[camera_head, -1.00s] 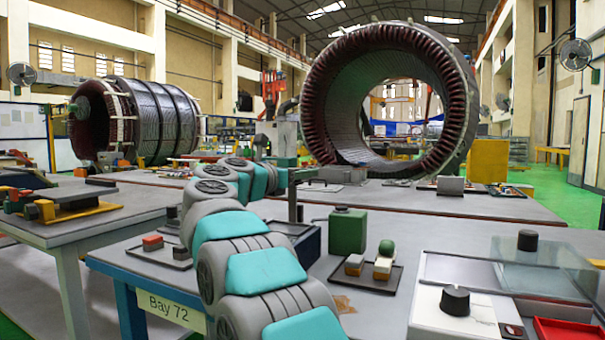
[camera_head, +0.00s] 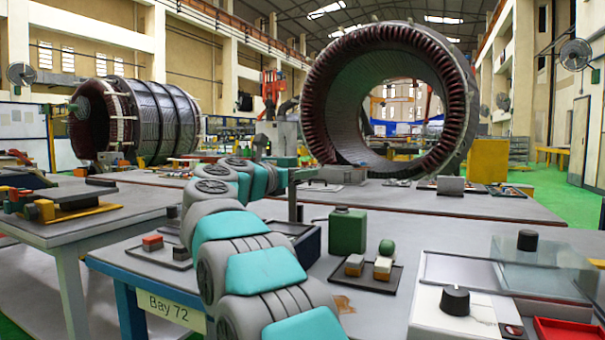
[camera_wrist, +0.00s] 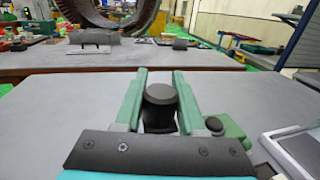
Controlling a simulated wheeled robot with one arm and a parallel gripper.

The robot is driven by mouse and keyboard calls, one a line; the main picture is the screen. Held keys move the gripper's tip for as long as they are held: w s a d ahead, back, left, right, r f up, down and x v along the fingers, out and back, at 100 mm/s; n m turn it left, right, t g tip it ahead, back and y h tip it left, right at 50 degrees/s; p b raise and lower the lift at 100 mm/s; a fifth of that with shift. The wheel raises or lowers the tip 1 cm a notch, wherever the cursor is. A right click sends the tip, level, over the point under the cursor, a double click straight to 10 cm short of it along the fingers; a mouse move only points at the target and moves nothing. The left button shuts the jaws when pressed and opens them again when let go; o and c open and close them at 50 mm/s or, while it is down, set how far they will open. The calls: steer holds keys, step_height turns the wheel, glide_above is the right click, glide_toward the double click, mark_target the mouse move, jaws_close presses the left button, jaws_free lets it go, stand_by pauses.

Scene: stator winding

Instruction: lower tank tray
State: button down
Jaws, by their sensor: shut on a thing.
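My gripper (camera_wrist: 158,80) shows in the wrist view with its two green fingers on either side of a dark round knob (camera_wrist: 161,97). It is shut on this knob. What hangs below the knob is hidden by the gripper body. In the head view a dark open-looking box (camera_head: 308,245) stands on the bench under the end of my arm, partly hidden by the arm. I cannot make out a tray inside it. A green block with a dark cap (camera_head: 347,231) stands just right of the box.
A small dark tray (camera_head: 345,283) with blocks lies in front of the green block. A large stator ring (camera_head: 465,110) stands behind on another bench.

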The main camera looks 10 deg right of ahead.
stand_by(0.3)
step_height(320, 180, down, 3)
steer(key=b, duration=0.4)
steer(key=shift+r, duration=0.15)
steer(key=c, duration=0.5)
jaws_free()
steer(key=b+v, duration=0.1)
steer(key=v, duration=0.5)
steer(key=shift+s+a, duration=0.15)
steer(key=shift+a, duration=0.05)
steer(key=shift+s+a, duration=0.45)
steer(key=shift+s, duration=0.05)
